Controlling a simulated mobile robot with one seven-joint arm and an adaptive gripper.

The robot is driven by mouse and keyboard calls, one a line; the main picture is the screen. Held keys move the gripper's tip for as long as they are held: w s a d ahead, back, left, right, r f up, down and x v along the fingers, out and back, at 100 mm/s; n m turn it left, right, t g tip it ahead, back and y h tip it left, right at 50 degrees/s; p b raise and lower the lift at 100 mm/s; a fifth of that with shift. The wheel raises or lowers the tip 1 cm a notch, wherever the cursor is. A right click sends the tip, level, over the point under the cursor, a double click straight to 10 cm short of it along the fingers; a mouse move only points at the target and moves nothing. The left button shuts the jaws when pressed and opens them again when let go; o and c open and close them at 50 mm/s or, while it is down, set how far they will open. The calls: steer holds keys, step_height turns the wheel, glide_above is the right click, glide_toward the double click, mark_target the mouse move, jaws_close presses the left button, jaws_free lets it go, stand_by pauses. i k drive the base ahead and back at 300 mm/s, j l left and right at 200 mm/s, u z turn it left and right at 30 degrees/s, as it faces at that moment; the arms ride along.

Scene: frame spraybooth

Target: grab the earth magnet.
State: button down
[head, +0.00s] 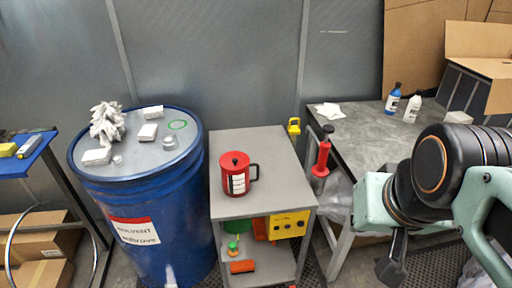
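I cannot surely tell which thing is the earth magnet. A smaller grey piece (117,159) lies nearer the front of the lid. My gripper (392,266) hangs at the lower right, in front of the grey table and well apart from the drum. Only a dark finger part shows; its opening is hidden by the arm.
The lid also carries a crumpled white thing (107,123) and several pale blocks. A grey cart (270,150) with a red can (235,173) stands between drum and arm. A grey table (365,130) with bottles is at right, a blue bench (40,160) at left.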

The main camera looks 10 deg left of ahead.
mark_target(233, 251)
steer(key=u, duration=1.05)
steer(key=i+l, duration=0.1)
steer(key=i, duration=0.35)
steer(key=i+z, duration=0.15)
steer(key=z, duration=0.2)
steer(key=i+j+z, duration=0.1)
steer(key=z, duration=0.25)
steer(key=i+j+z, duration=0.1)
steer(key=j+z, duration=0.4)
steer(key=l+u, duration=0.25)
steer(key=l, duration=0.2)
